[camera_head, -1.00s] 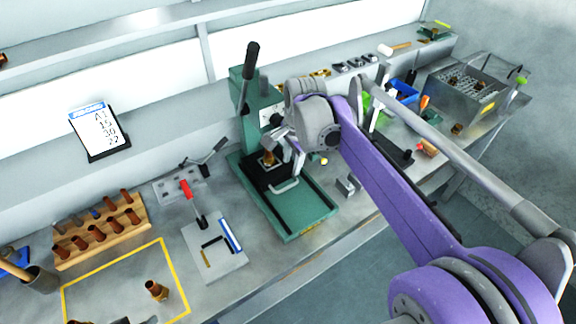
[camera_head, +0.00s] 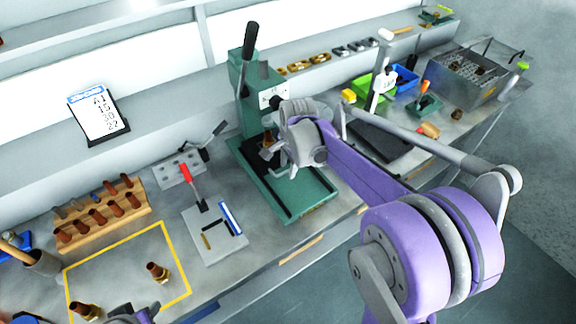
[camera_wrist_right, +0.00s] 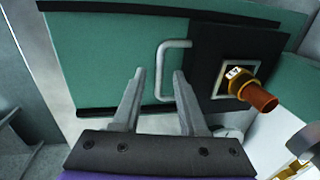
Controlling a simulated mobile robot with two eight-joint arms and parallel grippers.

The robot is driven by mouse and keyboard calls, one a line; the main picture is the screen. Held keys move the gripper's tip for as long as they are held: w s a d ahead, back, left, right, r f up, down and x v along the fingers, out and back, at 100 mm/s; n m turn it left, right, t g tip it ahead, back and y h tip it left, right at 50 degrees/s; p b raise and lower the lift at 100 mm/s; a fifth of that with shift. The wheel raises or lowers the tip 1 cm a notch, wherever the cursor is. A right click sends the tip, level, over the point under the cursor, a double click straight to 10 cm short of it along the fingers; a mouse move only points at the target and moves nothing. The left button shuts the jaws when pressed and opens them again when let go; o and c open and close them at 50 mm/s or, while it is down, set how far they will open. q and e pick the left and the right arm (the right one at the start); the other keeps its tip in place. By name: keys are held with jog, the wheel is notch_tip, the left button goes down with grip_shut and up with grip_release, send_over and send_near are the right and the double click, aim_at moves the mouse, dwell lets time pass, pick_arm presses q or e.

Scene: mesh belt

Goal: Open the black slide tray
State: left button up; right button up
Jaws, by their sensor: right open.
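The black slide tray (camera_wrist_right: 209,70) lies on the green base of the lever press (camera_head: 243,100). In the right wrist view it has a grey U-shaped handle (camera_wrist_right: 161,70) on its left edge and a brass-and-copper fitting (camera_wrist_right: 248,88) in a square holder. My right gripper (camera_wrist_right: 159,76) is open, with its fingertips on either side of the handle's bar in the picture; I cannot tell if they touch it.
Free green base (camera_head: 305,190) lies in front of the tray. A plate with a red-handled clamp (camera_head: 215,235) stands left of the press. A wooden rack (camera_head: 100,215) and a yellow-outlined area (camera_head: 125,275) lie farther left. A metal basin (camera_head: 465,75) stands far right.

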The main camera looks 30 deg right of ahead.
grip_shut()
dwell(1.4)
